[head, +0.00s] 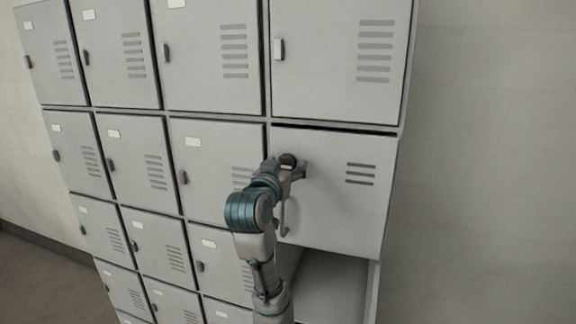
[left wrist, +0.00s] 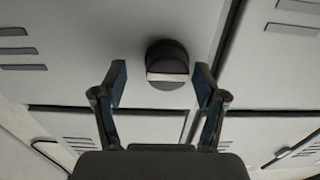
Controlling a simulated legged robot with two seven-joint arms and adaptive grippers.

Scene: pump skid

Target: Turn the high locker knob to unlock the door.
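The dark round knob (head: 288,159) is at the upper left of a grey locker door (head: 335,205) in the right column, second row from the top of the picture. In the left wrist view the knob (left wrist: 167,62) is a black cylinder with a pale bar across its front. My left gripper (head: 293,172) is at the knob, partly hiding it in the head view. In the left wrist view its fingers (left wrist: 160,86) are open, one on each side of the knob, with gaps showing. My right gripper is not in view.
Other grey lockers with small handles fill the left and top, including the large door (head: 335,60) directly above. An open compartment (head: 325,285) lies below the knob's door. A bare pale wall (head: 490,160) stands to the right.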

